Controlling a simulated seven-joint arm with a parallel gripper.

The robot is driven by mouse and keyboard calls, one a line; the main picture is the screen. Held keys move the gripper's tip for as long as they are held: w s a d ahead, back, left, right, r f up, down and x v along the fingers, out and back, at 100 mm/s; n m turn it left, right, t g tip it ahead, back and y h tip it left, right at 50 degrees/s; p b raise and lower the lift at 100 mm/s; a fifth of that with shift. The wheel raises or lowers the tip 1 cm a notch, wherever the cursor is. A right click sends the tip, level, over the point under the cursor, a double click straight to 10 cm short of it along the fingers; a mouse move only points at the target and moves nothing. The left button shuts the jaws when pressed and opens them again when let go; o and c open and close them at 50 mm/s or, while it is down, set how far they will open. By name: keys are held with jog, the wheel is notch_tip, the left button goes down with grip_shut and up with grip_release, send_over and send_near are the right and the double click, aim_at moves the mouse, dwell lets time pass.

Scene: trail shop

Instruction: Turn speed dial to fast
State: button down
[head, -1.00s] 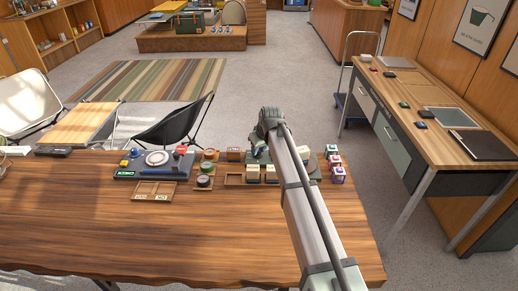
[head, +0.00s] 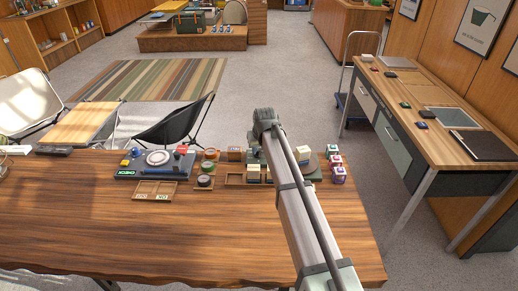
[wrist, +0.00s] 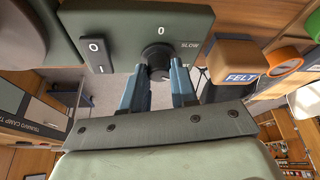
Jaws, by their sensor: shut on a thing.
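The speed dial (wrist: 157,56) is a black ribbed knob on the front of a dark green machine panel (wrist: 120,18) in the wrist view. White "0" is printed above it and "SLOW" to its upper right. Lower right lettering is mostly hidden, with only "ST" showing. My gripper (wrist: 159,74) has its two blue fingers closed on either side of the dial, gripping it. I cannot make out where the dial's pointer is.
A rocker switch (wrist: 97,55) marked O and I is left of the dial. A block marked FELT (wrist: 236,62) stands close to the right finger.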

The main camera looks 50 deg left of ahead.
jog(key=c, duration=0.9)
grip_release()
jog(key=v, duration=1.3)
jog(key=shift+d+r, duration=0.1)
jog(key=shift+r, duration=0.35)
